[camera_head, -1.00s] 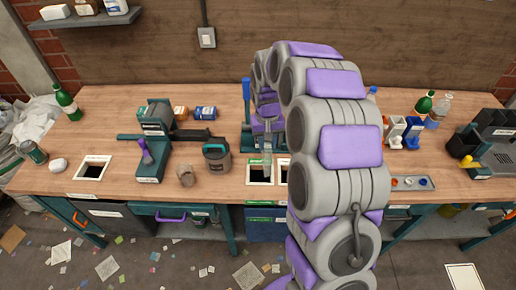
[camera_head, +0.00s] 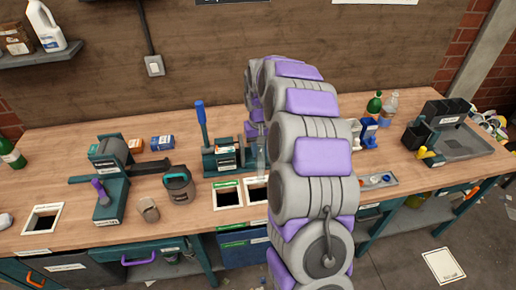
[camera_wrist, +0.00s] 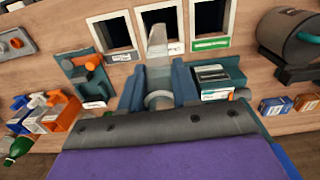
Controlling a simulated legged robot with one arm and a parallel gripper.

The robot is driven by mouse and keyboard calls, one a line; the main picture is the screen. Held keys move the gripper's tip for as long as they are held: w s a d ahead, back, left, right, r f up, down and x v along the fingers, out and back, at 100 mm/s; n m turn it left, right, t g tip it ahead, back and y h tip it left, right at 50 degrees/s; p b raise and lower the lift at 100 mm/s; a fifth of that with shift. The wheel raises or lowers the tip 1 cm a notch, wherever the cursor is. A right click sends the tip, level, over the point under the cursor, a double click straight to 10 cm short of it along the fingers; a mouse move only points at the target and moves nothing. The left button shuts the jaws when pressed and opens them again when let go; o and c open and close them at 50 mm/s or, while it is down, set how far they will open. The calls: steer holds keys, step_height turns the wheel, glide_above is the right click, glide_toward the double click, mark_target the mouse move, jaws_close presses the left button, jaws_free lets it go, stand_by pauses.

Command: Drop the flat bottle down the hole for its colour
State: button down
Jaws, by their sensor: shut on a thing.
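My gripper (camera_wrist: 160,88) is shut on a flat, clear greyish bottle (camera_wrist: 157,42). In the wrist view the bottle points away from the fingers and overlaps the middle of three square holes. In the head view the bottle (camera_head: 262,160) hangs upright behind the middle hole's (camera_head: 257,190) outline, beside the green-labelled hole (camera_head: 228,196). My arm hides the third hole there.
A teal press with a blue lever (camera_head: 202,125) stands behind the holes. Spray heads (camera_head: 365,132), green and clear bottles, and a black machine (camera_head: 440,125) stand to the right.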

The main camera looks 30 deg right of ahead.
mark_target(260, 171)
step_height(260, 171, down, 6)
steer(key=shift+r+b, duration=0.1)
steer(key=shift+b, duration=1.15)
steer(key=shift+f, duration=2.9)
steer(key=c, duration=0.8)
jaws_free()
steer(key=shift+o, duration=0.2)
steer(key=r+p, duration=0.3)
steer(key=r, duration=1.3)
steer(key=shift+w+r, duration=0.1)
steer(key=shift+w, duration=0.1)
steer(key=shift+r, duration=0.55)
